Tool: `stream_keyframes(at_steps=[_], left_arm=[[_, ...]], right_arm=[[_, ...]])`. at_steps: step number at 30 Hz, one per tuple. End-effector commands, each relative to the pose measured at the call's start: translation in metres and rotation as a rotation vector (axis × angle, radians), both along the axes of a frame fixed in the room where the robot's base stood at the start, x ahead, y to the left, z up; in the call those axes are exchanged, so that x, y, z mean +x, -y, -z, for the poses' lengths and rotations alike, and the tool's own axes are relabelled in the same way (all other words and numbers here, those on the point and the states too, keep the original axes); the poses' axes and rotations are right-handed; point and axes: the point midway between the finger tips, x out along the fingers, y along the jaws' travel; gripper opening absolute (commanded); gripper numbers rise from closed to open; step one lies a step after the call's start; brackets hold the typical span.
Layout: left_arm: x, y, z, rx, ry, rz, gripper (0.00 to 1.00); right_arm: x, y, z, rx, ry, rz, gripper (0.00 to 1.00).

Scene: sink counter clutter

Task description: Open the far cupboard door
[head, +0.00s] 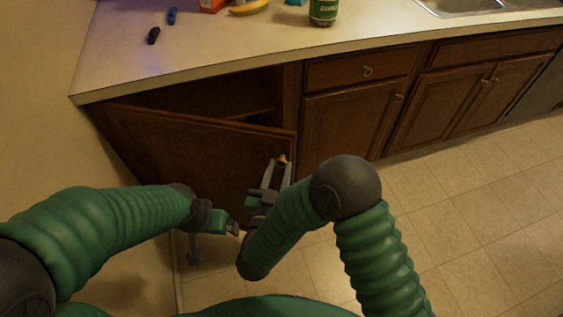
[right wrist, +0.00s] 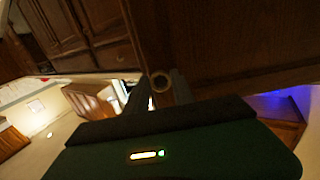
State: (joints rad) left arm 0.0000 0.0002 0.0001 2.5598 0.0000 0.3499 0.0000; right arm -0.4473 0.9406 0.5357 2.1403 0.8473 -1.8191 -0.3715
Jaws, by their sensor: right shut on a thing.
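The far cupboard door (head: 190,150) at the left end of the counter stands partly open, swung out toward me, with the dark inside of the cupboard (head: 215,93) showing above it. My right gripper (head: 277,165) is at the door's free edge, shut on the small brass knob (head: 282,158). In the right wrist view the round knob (right wrist: 160,82) sits between the fingertips, against the wooden door (right wrist: 220,45). My left gripper (head: 213,240) hangs low in front of the door, apart from it. Whether its fingers are open is unclear.
Other cupboard doors (head: 345,125) to the right are shut. The tiled floor (head: 470,200) at right is clear. A wall (head: 50,130) is close on the left.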

Motion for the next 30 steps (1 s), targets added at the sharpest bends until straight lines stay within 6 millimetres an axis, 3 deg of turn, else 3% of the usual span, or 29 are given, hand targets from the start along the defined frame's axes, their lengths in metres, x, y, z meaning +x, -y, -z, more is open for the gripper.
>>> stream_keyframes(at_steps=[9,10,15,30], left_arm=[[0.0,0.0,-0.0002,0.0,0.0,0.0,0.95],[-0.0001,0.0,-0.0001,0.0,0.0,0.0,0.95],[-0.0001,0.0,-0.0001,0.0,0.0,0.0,0.95],[-0.0001,0.0,0.0002,0.0,0.0,0.0,0.95]], right_arm=[[-0.0009,-0.0015,-0.0014,0.001,0.003,-0.002,0.0],[-0.0008,-0.0015,-0.0014,0.001,0.003,-0.002,0.31],[-0.0007,-0.0012,-0.001,0.0,0.002,-0.002,0.51],[0.0054,0.0019,-0.0002,-0.001,0.0,-0.009,0.51]])
